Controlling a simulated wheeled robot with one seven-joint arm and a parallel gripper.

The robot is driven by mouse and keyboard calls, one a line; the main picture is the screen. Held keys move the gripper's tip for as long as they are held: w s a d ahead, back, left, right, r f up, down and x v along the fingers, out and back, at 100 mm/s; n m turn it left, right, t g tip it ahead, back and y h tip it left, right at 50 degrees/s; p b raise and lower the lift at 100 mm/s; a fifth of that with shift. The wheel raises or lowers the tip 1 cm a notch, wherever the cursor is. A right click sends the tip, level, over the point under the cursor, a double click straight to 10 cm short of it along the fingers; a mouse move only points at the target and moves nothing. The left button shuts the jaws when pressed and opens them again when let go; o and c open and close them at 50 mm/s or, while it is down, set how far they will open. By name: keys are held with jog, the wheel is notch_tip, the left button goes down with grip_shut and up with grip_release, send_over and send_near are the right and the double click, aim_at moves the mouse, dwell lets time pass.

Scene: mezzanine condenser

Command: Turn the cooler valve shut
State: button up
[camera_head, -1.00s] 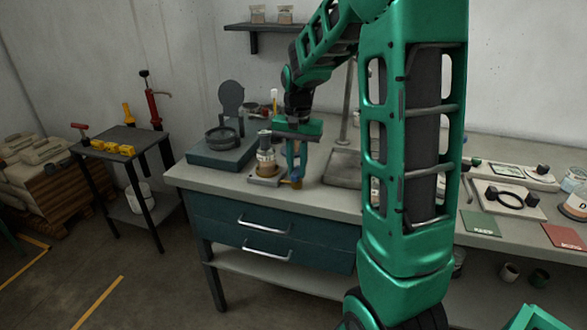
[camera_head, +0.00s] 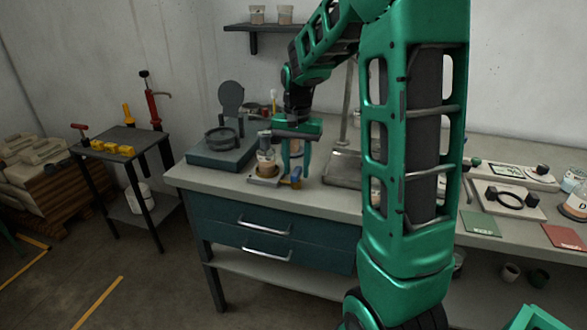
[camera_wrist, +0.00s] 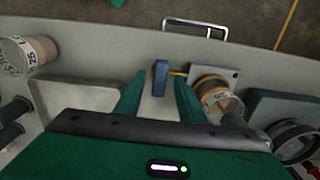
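The cooler (camera_head: 266,162) is a small clear vessel with an amber bottom, upright on a pale plate near the bench's front edge. In the wrist view the cooler (camera_wrist: 214,97) stands right of my gripper. Its valve (camera_head: 296,182) shows as a small yellow and blue part at the cooler's right. In the wrist view the valve's blue lever (camera_wrist: 160,80) stands between my fingertips, with a yellow stem running right towards the cooler. My gripper (camera_head: 295,165) points down over the valve. It is open, with a green finger on each side of the lever and visible gaps.
A dark box with a round dish (camera_head: 221,140) stands left of the cooler. A grey stand base (camera_head: 345,168) is close on the right. A labelled cup (camera_wrist: 28,55) shows in the wrist view. The bench front has drawer handles (camera_head: 265,223).

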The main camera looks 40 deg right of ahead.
aim_at(296, 170)
notch_tip(296, 170, up, 10)
jog(key=shift+r, duration=0.2)
dwell(0.6)
jog(key=s+a+f+n, duration=0.1)
jog(key=s+f, duration=0.2)
jog(key=s, duration=0.6)
jog(key=s+a+f+n, duration=0.1)
jog(key=s+f, duration=0.1)
jog(key=s, duration=0.8)
jog(key=s+a+f+n, duration=0.1)
jog(key=s+f+n, duration=0.1)
jog(key=s, duration=0.7)
jog(key=shift+s+f, duration=0.3)
jog(key=shift+f, duration=0.55)
jog(key=shift+w+f, duration=0.25)
jog(key=shift+w, duration=0.4)
